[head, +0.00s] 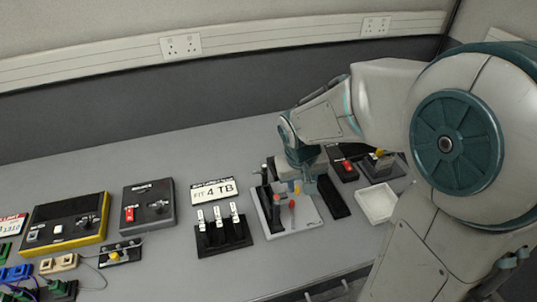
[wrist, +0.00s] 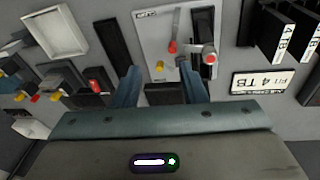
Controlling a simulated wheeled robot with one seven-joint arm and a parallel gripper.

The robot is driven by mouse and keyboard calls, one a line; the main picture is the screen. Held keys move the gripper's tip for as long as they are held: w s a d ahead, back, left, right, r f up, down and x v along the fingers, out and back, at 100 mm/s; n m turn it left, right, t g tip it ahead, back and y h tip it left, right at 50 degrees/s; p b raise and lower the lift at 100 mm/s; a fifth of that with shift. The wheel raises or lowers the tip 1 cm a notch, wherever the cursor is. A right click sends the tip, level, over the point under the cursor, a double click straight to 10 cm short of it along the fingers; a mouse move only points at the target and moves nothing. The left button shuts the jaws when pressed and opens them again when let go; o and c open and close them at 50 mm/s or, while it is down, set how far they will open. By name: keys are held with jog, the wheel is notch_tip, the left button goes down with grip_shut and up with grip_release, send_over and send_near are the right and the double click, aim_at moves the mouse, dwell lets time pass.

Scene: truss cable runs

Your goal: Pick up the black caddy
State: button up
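My gripper (wrist: 162,88) points down over the back right of the grey bench, with its two fingers apart. A plain black block (wrist: 165,95) shows between the fingers in the wrist view, with gaps on both sides. Its lower part is hidden by the gripper body. Black caddies with white fronts (head: 218,217) stand upright in a black holder (head: 226,250) left of my gripper; in the wrist view they show at the upper right (wrist: 283,35). I cannot tell which of these black things is the caddy named. In the head view my arm hides the block.
A light panel (head: 302,217) with red-tipped levers lies by my gripper. Beside it are a long black strip (head: 333,197) and a white tray (head: 377,203). A "4 TB" sign (head: 212,190) and control boxes (head: 149,205) are to the left. The front bench is mostly clear.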

jog(key=w+a+f+n+y+p, duration=0.1)
jog(key=w+a+y+p, duration=0.2)
jog(key=a, duration=0.4)
jog(key=h+b, duration=0.1)
send_near(270, 198)
jog(key=f, duration=0.2)
jog(key=s+f, duration=0.1)
jog(key=f, duration=0.2)
jog(key=shift+s+a+f, duration=0.25)
jog(key=shift+a+f, duration=0.05)
jog(key=shift+a, duration=0.05)
jog(key=c, duration=0.7)
